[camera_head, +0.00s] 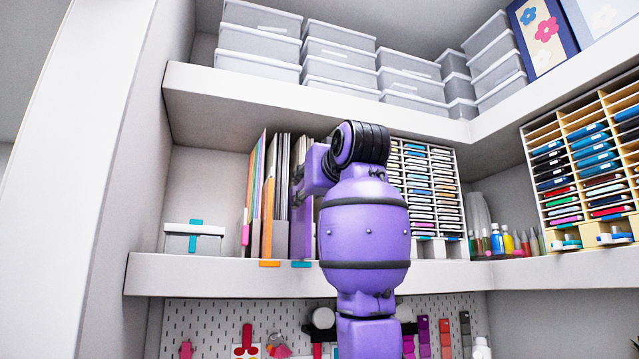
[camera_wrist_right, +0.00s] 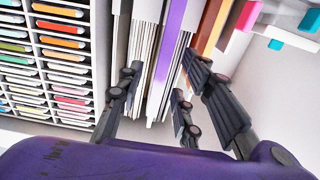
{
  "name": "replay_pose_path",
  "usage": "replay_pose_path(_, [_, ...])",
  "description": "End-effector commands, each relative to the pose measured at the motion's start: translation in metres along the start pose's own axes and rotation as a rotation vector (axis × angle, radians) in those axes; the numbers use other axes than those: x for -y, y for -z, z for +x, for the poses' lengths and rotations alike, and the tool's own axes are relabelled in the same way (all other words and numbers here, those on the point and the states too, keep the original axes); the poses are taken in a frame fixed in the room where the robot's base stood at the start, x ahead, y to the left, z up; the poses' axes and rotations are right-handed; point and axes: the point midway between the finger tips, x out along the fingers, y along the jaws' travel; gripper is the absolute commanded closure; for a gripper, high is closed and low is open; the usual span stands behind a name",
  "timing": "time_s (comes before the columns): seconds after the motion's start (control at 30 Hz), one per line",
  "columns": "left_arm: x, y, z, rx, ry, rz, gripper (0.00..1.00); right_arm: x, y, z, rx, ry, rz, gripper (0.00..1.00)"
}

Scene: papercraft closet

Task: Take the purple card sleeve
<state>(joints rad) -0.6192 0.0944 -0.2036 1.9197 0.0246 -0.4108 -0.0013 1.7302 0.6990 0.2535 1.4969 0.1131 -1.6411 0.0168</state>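The purple card sleeve (camera_head: 301,228) stands upright among paper and card sleeves on the middle shelf, partly hidden by my purple arm. In the right wrist view it shows as a purple strip (camera_wrist_right: 169,48) between white sheet stacks. My right gripper (camera_wrist_right: 162,78) is open, with dark fingers spread on either side of the purple sleeve and some neighbouring white sheets. Whether a finger touches them I cannot tell. In the head view my arm hides most of this gripper. My left gripper is in neither view.
Orange sleeves (camera_head: 268,215) stand left of the purple one, and a lidded box (camera_head: 193,240) sits further left. A rack of coloured pads (camera_head: 430,185) stands close on the right. The upper shelf (camera_head: 240,90) overhangs with grey bins (camera_head: 258,45). Pegboard tools hang below.

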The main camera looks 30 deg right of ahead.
Motion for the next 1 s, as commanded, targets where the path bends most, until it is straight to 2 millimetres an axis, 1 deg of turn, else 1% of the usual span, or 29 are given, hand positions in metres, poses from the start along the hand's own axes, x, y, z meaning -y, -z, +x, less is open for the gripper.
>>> replay_pose_path(0.03, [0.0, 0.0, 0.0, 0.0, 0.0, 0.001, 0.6, -0.001, 0.002, -0.013, -0.006, -0.001, 0.0, 0.67])
replay_pose_path(0.2, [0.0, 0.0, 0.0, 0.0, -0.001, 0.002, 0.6, -0.001, 0.002, -0.049, -0.005, -0.001, 0.001, 0.67])
replay_pose_path(0.3, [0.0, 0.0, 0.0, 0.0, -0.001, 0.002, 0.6, -0.001, 0.001, -0.066, -0.004, -0.001, 0.001, 0.67])
replay_pose_path(0.4, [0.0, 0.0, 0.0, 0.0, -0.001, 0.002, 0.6, -0.001, 0.001, -0.077, -0.002, -0.001, 0.001, 0.67])
replay_pose_path(0.5, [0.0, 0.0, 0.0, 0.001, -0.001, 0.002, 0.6, 0.0, 0.0, -0.083, -0.002, 0.0, 0.001, 0.67])
replay_pose_path(0.6, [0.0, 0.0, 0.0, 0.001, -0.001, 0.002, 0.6, 0.0, 0.0, -0.085, 0.0, 0.0, 0.001, 0.67])
replay_pose_path(1.0, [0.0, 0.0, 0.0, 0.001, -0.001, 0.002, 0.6, 0.0, 0.001, -0.083, -0.003, -0.008, 0.005, 0.66])
